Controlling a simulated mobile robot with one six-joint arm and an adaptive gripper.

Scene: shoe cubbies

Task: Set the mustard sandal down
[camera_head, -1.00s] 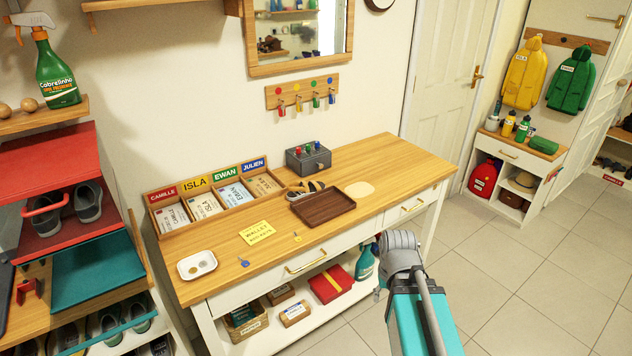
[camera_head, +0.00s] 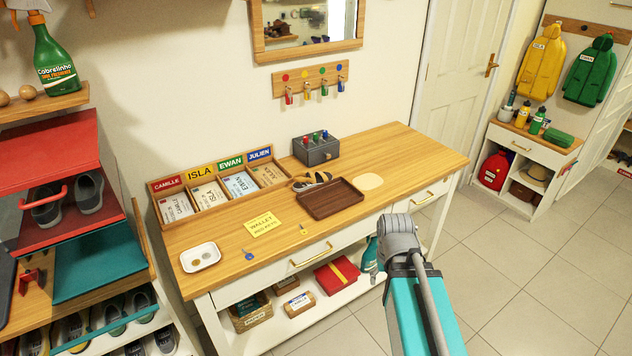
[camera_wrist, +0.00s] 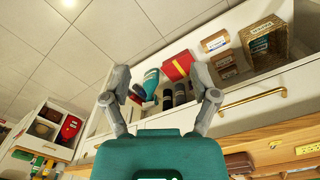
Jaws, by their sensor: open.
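Behind the fingers are the bench's lower shelf and a teal bottle (camera_wrist: 151,84).
The bench top (camera_head: 410,160) is clear at its right end. A pale round patch (camera_head: 368,182) lies right of the tray. A grey box (camera_head: 316,150) stands behind. A red box (camera_head: 336,275) sits on the lower shelf. The shoe cubby (camera_head: 75,270) stands at left.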

